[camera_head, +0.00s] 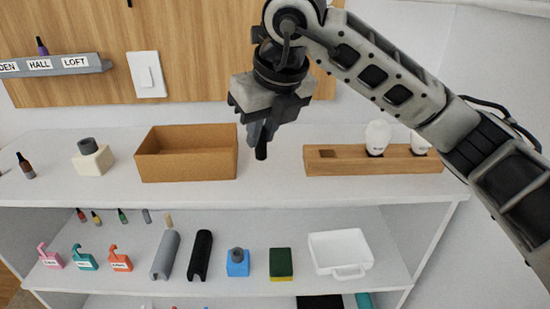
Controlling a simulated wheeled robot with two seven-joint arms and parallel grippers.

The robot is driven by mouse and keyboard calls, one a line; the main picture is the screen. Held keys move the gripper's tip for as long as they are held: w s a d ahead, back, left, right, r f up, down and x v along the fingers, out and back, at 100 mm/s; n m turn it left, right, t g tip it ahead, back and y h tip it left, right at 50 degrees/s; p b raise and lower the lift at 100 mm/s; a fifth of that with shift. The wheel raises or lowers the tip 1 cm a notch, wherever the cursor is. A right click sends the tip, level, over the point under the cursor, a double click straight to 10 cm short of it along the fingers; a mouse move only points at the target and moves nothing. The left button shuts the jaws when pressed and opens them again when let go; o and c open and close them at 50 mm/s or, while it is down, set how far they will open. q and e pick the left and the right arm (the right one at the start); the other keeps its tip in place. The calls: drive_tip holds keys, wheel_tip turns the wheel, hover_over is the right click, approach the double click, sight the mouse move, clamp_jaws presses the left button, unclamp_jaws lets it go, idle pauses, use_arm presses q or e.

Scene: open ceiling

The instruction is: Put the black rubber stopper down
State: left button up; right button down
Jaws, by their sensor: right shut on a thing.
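My right gripper (262,132) hangs above the white shelf top, between the brown box and the wooden block. It points down and is shut on the black rubber stopper (261,152), a small dark cylinder that sticks out below the fingertips. The upper part of the stopper is hidden by the fingers. The stopper appears to be clear of the shelf top (270,187), though its exact height is hard to tell. My left gripper is not in view.
An open brown box (187,167) stands left of the gripper. A wooden block (345,163) with white bulb-like items (378,137) stands to the right.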

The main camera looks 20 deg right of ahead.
drive_tip(key=w+d+f, duration=0.1)
drive_tip(key=f, duration=0.1)
drive_tip(key=w+d+f, duration=0.1)
drive_tip(key=w+f, duration=0.1)
drive_tip(key=w+d+f, duration=0.1)
drive_tip(key=f, duration=0.1)
drive_tip(key=shift+w+d+p, duration=0.25)
drive_tip(key=shift+w+p, duration=0.05)
drive_tip(key=shift+w, duration=0.05)
drive_tip(key=f, duration=0.1)
drive_tip(key=f+p, duration=0.1)
drive_tip(key=f, duration=0.1)
drive_tip(key=shift+w+d, duration=0.2)
drive_tip(key=shift+f, duration=0.3)
drive_tip(key=shift+f, duration=0.1)
drive_tip(key=shift+f+b, duration=0.15)
drive_tip(key=shift+b, duration=0.2)
drive_tip(key=c, duration=1.3)
unclamp_jaws()
drive_tip(key=shift+c, duration=0.2)
drive_tip(key=v, duration=1.2)
drive_tip(key=shift+r, duration=0.3)
